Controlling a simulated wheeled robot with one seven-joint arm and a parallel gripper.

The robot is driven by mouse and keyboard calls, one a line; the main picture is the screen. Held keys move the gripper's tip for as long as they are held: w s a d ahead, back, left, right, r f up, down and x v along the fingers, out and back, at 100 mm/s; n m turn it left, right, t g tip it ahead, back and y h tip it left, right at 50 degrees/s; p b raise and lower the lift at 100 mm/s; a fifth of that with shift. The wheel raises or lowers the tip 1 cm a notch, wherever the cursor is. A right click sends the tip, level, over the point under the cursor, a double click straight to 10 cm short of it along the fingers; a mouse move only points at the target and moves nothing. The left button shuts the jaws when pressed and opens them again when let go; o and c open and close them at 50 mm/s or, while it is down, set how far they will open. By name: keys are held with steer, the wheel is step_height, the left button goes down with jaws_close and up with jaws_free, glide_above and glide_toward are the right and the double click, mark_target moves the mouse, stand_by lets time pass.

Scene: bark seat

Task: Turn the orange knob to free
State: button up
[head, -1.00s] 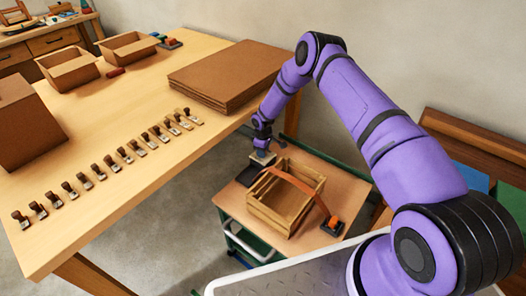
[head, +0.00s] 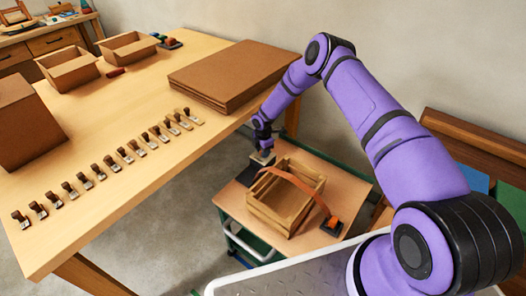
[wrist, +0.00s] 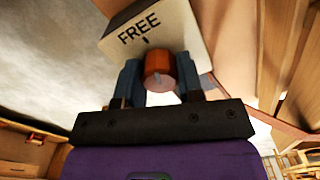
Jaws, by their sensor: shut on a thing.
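The orange knob (wrist: 158,66) sits between the two fingers of my gripper (wrist: 160,78) in the wrist view, with its round end facing the camera. The fingers are shut on its sides. Behind it is a pale panel (wrist: 178,28) with the word FREE and a small dark mark between the word and the knob. In the head view my gripper (head: 262,151) is at a small pale block (head: 262,159) by the crate's far-left corner; the knob itself is hidden there.
A wooden crate (head: 262,212) stands on a small cart (head: 345,185) with an orange strap (head: 298,181) across it. An orange-and-black block (head: 332,224) is at the strap's near end. The big table (head: 190,165) holds several stamps, boxes and stacked cardboard (head: 232,75).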

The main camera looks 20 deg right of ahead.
steer(key=shift+n, duration=1.9)
steer(key=o, duration=0.9)
steer(key=shift+r, duration=0.1)
step_height(320, 180, up, 11)
steer(key=shift+f, duration=0.2)
